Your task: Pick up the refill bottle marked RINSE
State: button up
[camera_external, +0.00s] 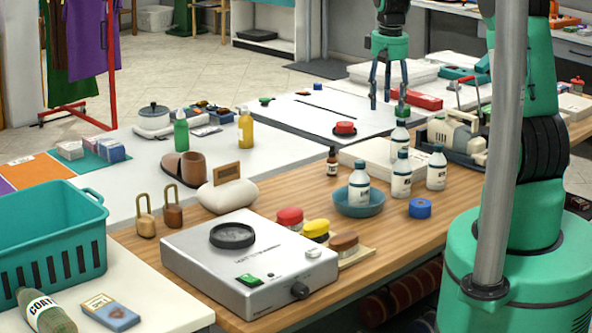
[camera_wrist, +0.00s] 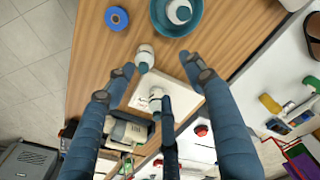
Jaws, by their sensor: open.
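Several white bottles with dark teal caps are at the wooden counter's right part. One bottle (camera_external: 359,186) stands in a blue bowl (camera_external: 359,208). Others are a front-right bottle (camera_external: 436,172), a bottle (camera_external: 400,182) beside it and a bottle (camera_external: 400,139) farther back. Their labels are too small to read, so I cannot tell which is marked RINSE. My gripper (camera_external: 388,100) is open and empty, pointing down above and behind the bottles. In the wrist view its spread fingers (camera_wrist: 160,78) frame the area around a bottle (camera_wrist: 146,53), with another bottle (camera_wrist: 156,93) near the middle finger.
A blue tape roll (camera_external: 420,208) and a small brown bottle (camera_external: 332,163) are near the bowl. A scale-like box (camera_external: 248,264), brushes (camera_external: 316,230) and a teal basket (camera_external: 50,240) lie to the left.

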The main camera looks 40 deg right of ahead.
send_over(403, 151)
jog(key=shift+m+g+y, duration=0.3)
jog(key=shift+m+g, duration=0.1)
notch_tip(403, 151, down, 11)
jog(key=shift+p, duration=0.45)
jog(key=shift+f, duration=0.1)
jog(key=shift+f, duration=4.15)
jog(key=shift+f, duration=0.1)
jog(key=shift+f, duration=2.55)
